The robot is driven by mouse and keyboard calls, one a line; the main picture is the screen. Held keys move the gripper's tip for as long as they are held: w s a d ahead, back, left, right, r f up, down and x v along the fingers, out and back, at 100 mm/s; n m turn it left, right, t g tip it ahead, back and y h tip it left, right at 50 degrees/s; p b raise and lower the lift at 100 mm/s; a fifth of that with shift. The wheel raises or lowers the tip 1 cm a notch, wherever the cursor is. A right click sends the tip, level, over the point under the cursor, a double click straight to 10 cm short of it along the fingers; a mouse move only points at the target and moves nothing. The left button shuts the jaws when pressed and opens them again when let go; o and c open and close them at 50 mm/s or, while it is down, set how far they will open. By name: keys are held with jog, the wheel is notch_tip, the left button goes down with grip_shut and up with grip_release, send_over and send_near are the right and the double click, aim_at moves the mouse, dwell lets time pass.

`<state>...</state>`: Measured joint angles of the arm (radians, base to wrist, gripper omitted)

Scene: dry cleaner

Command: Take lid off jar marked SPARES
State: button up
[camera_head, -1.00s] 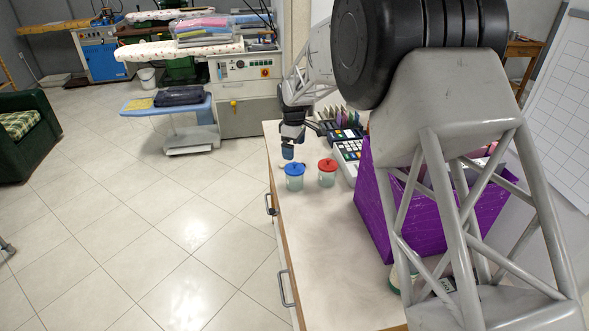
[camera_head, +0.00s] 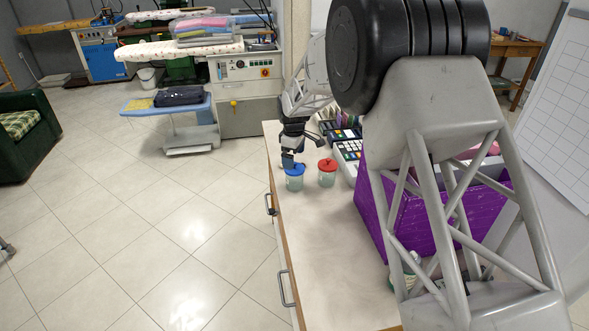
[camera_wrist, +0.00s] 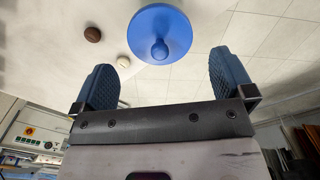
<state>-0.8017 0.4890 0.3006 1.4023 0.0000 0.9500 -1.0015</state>
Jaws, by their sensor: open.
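A clear jar (camera_head: 294,184) with a blue knobbed lid (camera_head: 295,171) stands upright near the left edge of the counter. A second jar (camera_head: 327,181) with a red lid (camera_head: 327,165) stands just to its right. I cannot read a label on either jar. My gripper (camera_head: 288,160) is above the blue lid in the head view, very close to its knob. In the wrist view, the open fingers (camera_wrist: 162,68) are wide apart and empty, and the round blue lid (camera_wrist: 160,20) lies beyond them. The red lid is not in the wrist view.
A purple box (camera_head: 430,215) and a keypad machine (camera_head: 347,152) stand to the right of the jars. The counter's front part (camera_head: 335,260) is mostly clear. In the wrist view, a small brown disc (camera_wrist: 92,34) and a white one (camera_wrist: 123,60) lie near the blue lid.

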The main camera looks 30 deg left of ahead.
aim_at(295, 167)
jog(key=shift+a+f, duration=0.1)
jog(key=shift+f, duration=1.9)
jog(key=c, duration=0.8)
